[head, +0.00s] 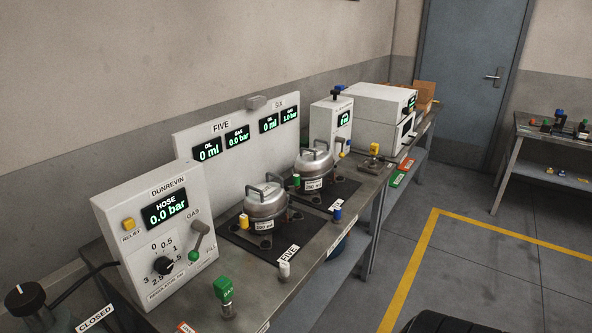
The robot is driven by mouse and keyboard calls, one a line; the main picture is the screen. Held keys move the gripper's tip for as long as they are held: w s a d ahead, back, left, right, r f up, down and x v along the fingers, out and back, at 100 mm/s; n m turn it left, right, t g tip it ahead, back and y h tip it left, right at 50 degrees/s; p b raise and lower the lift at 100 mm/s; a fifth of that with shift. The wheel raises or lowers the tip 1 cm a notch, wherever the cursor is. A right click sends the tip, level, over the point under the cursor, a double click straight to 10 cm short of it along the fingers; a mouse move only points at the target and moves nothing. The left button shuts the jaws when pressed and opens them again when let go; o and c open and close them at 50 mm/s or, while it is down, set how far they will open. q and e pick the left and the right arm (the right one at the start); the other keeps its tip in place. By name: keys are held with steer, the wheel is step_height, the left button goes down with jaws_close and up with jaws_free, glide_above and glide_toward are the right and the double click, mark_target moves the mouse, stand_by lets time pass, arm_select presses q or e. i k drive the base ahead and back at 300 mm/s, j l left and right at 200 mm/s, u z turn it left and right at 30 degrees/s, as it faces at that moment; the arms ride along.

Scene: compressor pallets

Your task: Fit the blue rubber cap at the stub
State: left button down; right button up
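A small blue cap-like piece (337,214) stands near the front edge of the bench, to the right of the FIVE label. I cannot tell whether it is the rubber cap or sits on something. Two silver compressors stand on black mats: one at FIVE (265,202) and one farther back at SIX (314,160). I cannot make out which part is the stub. Neither gripper is in view.
The grey bench (325,256) carries the DUNREVIN hose box (178,267), reading 0.0 bar, and a green GAS connector (224,289). A small white piece (284,268) stands at its front. A side table (529,131) is at the right. Floor inside the yellow line is open.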

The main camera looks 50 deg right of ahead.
mark_target(337, 212)
steer(key=z, duration=1.9)
